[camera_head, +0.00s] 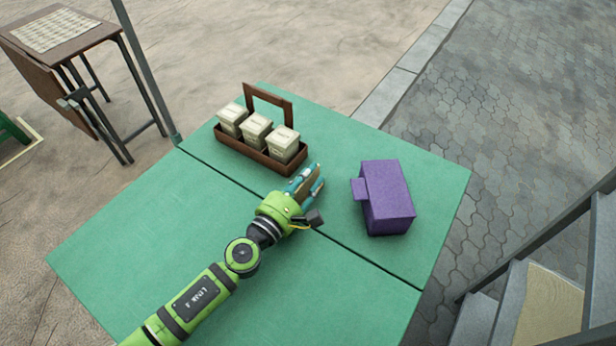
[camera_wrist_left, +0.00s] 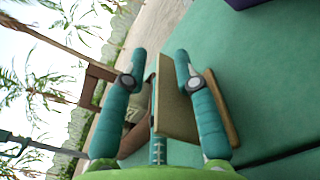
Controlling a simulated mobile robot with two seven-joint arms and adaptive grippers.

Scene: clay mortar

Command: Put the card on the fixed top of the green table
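The green table (camera_head: 170,238) has a dark seam across its top, splitting it into a front-left section and a back-right section (camera_head: 420,180). My left gripper (camera_head: 308,183) is above the back-right section, near the seam, between the caddy and the purple box. A tan card-like piece (camera_wrist_left: 178,108) is between its teal fingers; it also shows as a brown sliver in the head view. A second tan panel (camera_wrist_left: 226,108) shows beyond the right finger; I cannot tell whether both are one folded card. Whether the fingers press on it is unclear. My right gripper is out of view.
A brown caddy (camera_head: 228,145) with three pale containers stands at the back of the table. A purple box (camera_head: 390,200) stands at the right. The front-left section is clear except for my arm over it. Another small table (camera_head: 82,38) stands at the far left.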

